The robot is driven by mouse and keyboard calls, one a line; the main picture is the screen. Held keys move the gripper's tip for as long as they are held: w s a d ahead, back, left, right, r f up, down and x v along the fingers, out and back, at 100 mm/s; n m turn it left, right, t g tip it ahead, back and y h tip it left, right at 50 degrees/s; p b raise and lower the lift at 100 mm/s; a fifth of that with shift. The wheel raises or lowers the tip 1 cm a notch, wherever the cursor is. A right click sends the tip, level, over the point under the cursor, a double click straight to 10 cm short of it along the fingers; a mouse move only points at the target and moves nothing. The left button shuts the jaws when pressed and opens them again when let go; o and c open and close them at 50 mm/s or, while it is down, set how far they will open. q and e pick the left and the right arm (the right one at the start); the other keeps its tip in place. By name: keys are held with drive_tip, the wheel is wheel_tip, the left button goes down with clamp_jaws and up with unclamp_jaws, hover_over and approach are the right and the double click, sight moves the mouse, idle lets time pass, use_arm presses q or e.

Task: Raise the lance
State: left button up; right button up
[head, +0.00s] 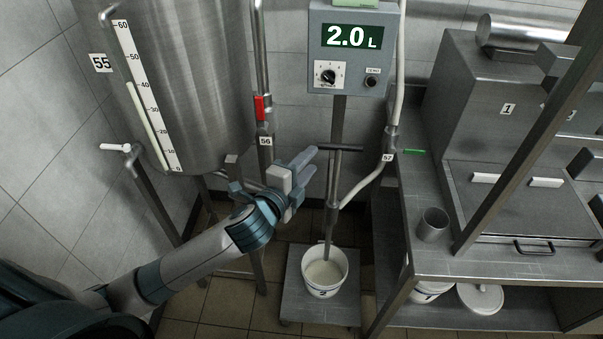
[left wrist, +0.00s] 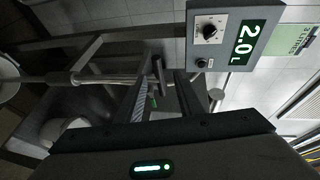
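The lance (head: 332,212) is an upright metal pipe with a crossbar handle (head: 342,148) near its top. Its lower end is down in a white bucket (head: 322,290) that holds a pale liquid. My left gripper (head: 310,163) is just left of the handle, its fingers pointing towards it. In the left wrist view my left gripper (left wrist: 158,98) is open, with the fingers apart and nothing held. The crossbar (left wrist: 160,75) shows ahead between the fingertips, seemingly not gripped. My right gripper is in neither view.
A control box (head: 352,47) reading 2.0 L hangs above the lance. A steel tank (head: 185,80) with a level scale stands left. A steel bench (head: 425,265) with a cup (head: 433,225) is right. The bucket stands on a low grey platform (head: 305,308).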

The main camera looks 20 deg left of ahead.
use_arm(q)
drive_tip(key=v, duration=0.3)
drive_tip(key=shift+s, duration=0.1)
idle(0.5)
drive_tip(key=s+a+f+n+g+y+b, duration=0.1)
drive_tip(key=a+f+n+g, duration=0.2)
drive_tip(key=f, duration=1.4)
drive_tip(key=s+a+f+n+g+y+b, duration=0.1)
drive_tip(key=a+f+n+g, duration=0.15)
drive_tip(key=f, duration=1.45)
drive_tip(key=s+a+f+n+g, duration=0.25)
drive_tip(key=s+f, duration=0.55)
drive_tip(key=f, duration=0.6)
drive_tip(key=s+f+n+g, duration=0.3)
drive_tip(key=s+f+n, duration=0.1)
drive_tip(key=s+f, duration=1.1)
drive_tip(key=s+d+f+n+g, duration=0.1)
drive_tip(key=s+f, duration=0.1)
drive_tip(key=s, duration=0.6)
drive_tip(key=s+d+f+n+g+b, duration=0.1)
drive_tip(key=s+f, duration=0.2)
drive_tip(key=s, duration=0.6)
drive_tip(key=s+d+f+n+g, duration=0.1)
drive_tip(key=s+f+n, duration=0.1)
drive_tip(key=s, duration=0.6)
drive_tip(key=shift+s+f+g, duration=0.4)
drive_tip(key=shift+f, duration=0.05)
